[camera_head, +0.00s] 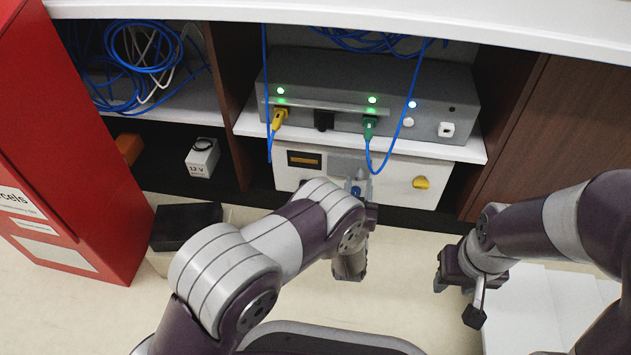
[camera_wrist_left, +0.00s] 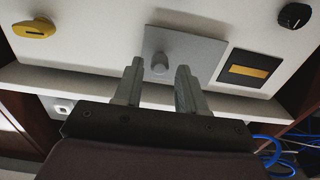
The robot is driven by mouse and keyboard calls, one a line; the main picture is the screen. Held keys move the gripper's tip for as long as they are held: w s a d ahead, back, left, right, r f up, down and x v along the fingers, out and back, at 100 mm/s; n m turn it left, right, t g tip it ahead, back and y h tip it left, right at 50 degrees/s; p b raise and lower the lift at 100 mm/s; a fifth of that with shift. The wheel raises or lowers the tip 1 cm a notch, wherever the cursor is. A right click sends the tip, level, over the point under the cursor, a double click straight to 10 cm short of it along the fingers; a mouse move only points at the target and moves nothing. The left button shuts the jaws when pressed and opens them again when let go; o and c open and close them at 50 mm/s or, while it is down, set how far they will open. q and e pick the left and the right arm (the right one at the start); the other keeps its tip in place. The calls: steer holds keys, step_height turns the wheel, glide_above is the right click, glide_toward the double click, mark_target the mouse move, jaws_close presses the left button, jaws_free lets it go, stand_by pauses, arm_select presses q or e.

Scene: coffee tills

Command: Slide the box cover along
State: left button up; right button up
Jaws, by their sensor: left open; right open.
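A white box (camera_head: 400,174) stands on the lower shelf of the cabinet. On its front is a grey cover plate (camera_head: 347,164) with a round grey knob. In the left wrist view the cover plate (camera_wrist_left: 203,52) and its knob (camera_wrist_left: 159,63) show clearly, between the yellow knob and a dark window. My left gripper (camera_head: 358,182) is at the box front, open. In its wrist view the fingers (camera_wrist_left: 160,76) appear on either side of the knob; I cannot tell whether they touch it. My right gripper (camera_head: 458,292) is open and empty, low and away from the box.
A grey network unit (camera_head: 375,90) with blue cables stands on the shelf above. A yellow knob (camera_head: 421,182) sits on the box front. A small white 12 V box (camera_head: 202,158) is left of the divider. A red cabinet (camera_head: 65,150) stands far left.

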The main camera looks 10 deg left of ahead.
mark_target(317, 161)
arm_select(q)
steer(key=shift+w+f+b, duration=0.25)
steer(key=shift+w+b, duration=0.15)
steer(key=shift+w, duration=0.4)
steer(key=shift+w+r, duration=0.2)
steer(key=shift+w, duration=0.05)
steer(key=shift+c, duration=0.9)
jaws_close()
steer(key=shift+a+r+p, duration=0.2)
steer(key=shift+a+p, duration=0.8)
steer(key=shift+a, duration=1.55)
steer(key=shift+a+p, duration=0.65)
steer(key=shift+a, duration=2.45)
steer(key=shift+o, duration=2)
jaws_free()
steer(key=shift+f, duration=0.1)
arm_select(e)
steer(key=shift+r, duration=0.85)
